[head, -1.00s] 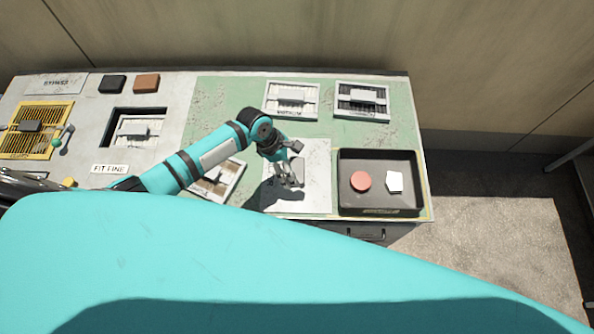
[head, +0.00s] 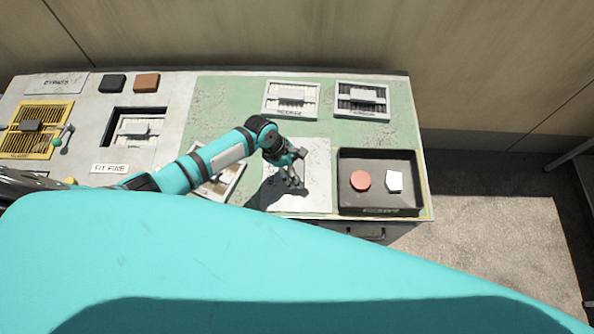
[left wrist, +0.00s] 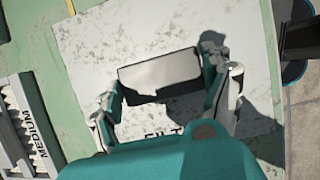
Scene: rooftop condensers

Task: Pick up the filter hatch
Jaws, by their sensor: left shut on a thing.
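The filter hatch (head: 316,192) is a pale, speckled flat panel on the green part of the bench, left of the dark tray. In the left wrist view the hatch (left wrist: 105,38) fills most of the picture, with a raised block handle (left wrist: 160,72) and part of a "FILT" label. My left gripper (head: 293,182) is over the hatch. In the left wrist view its fingers (left wrist: 168,92) stand at both ends of the handle and are shut on it. The hatch appears to lie flat. My right gripper is not in view.
The dark tray (head: 380,206) holds a red disc (head: 361,180) and a white piece (head: 394,182). Two slatted filters (head: 291,115) (head: 362,116) lie behind. Another filter (head: 232,180) lies partly under my arm. A yellow grille (head: 20,145) and two blocks (head: 112,84) (head: 147,82) are at left.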

